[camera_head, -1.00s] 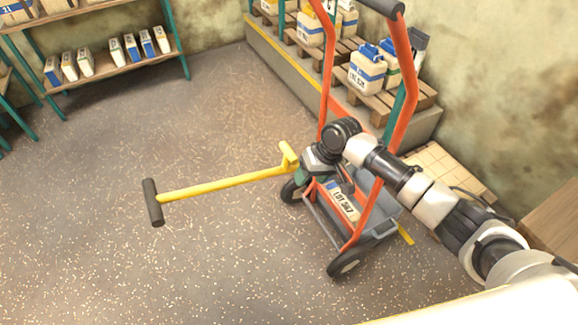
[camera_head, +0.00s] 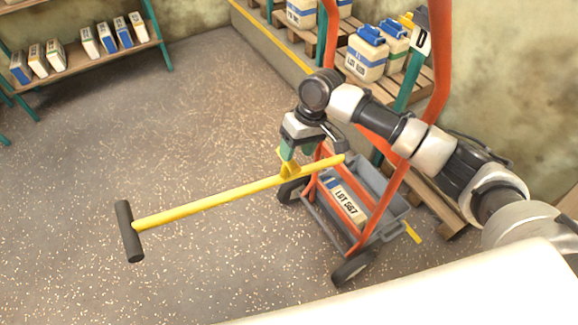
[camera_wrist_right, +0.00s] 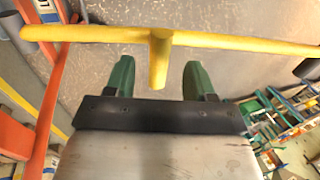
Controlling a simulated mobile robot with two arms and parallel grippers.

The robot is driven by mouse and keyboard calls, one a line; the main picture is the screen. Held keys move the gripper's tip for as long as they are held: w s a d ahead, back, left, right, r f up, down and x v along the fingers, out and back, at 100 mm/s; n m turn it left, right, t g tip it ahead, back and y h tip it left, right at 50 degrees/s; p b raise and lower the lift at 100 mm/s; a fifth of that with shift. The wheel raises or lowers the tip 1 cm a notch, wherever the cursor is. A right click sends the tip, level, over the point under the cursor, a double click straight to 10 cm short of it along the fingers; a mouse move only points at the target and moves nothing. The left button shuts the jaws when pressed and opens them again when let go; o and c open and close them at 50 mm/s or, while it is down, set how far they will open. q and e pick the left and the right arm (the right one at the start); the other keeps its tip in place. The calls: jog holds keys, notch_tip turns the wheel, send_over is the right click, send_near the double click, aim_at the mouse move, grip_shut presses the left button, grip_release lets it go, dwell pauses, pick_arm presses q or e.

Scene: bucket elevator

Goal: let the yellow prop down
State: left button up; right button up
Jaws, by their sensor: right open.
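The yellow prop (camera_head: 215,200) is a long bar with a black crosspiece (camera_head: 129,231) at its left end. It slopes from the orange hand truck (camera_head: 420,120) out to the left over the floor. A short yellow tab (camera_head: 289,165) sticks up from the bar near the truck. My right gripper (camera_head: 288,152) is at this tab. In the right wrist view, the open green fingers of my right gripper (camera_wrist_right: 157,78) stand on both sides of the tab (camera_wrist_right: 159,62), with gaps visible on each side. The bar (camera_wrist_right: 225,41) crosses just beyond the fingertips. My left gripper is not in view.
The hand truck carries a grey bin (camera_head: 395,205) with a box labelled LOT 567 (camera_head: 345,205). Canisters (camera_head: 368,55) stand on pallets behind it along the wall. A shelf with boxes (camera_head: 65,70) is at upper left. The floor left of the truck is clear.

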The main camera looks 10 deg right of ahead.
aim_at(289, 169)
jog(key=b+x, duration=0.1)
jog(key=x, duration=0.6)
jog(key=shift+w, duration=0.1)
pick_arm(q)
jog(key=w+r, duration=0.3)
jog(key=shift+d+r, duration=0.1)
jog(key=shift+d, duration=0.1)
pick_arm(e)
grip_shut()
